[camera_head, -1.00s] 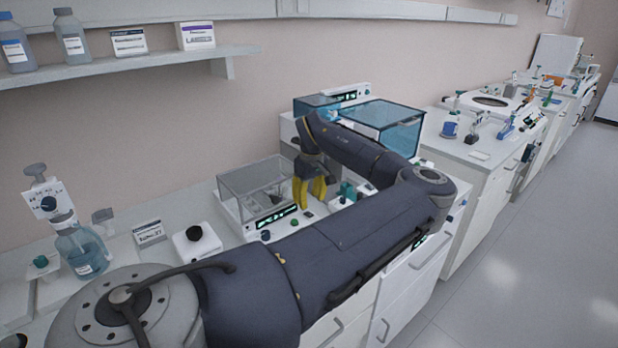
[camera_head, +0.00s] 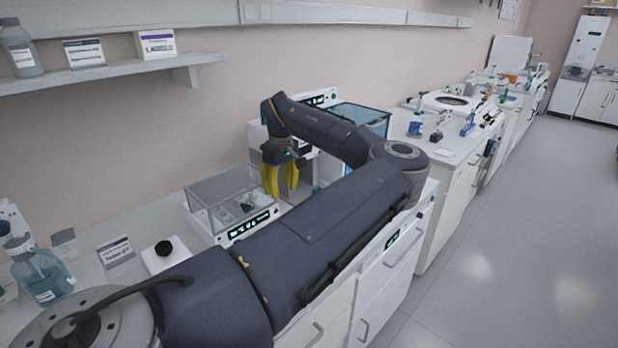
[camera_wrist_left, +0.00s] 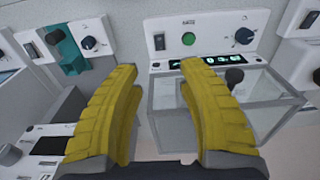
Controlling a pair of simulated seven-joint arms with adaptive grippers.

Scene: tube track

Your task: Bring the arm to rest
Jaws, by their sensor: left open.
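My left gripper (camera_head: 281,180) has yellow fingers and hangs pointing down at the end of my dark blue arm, above the bench. In the left wrist view the two yellow fingers of the gripper (camera_wrist_left: 165,115) stand apart with nothing between them. A clear-lidded box device (camera_head: 222,198) with a lit display sits to the left of the gripper in the head view. The same box shows behind the right finger in the left wrist view (camera_wrist_left: 270,105). My right gripper is in neither view.
A device with a blue-tinted cover (camera_head: 362,117) stands behind the arm. A small white unit with a black knob (camera_head: 164,247), a label card (camera_head: 116,252) and a blue bottle (camera_head: 42,273) stand at the left. A wall shelf (camera_head: 100,72) hangs above. The floor (camera_head: 500,250) is clear.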

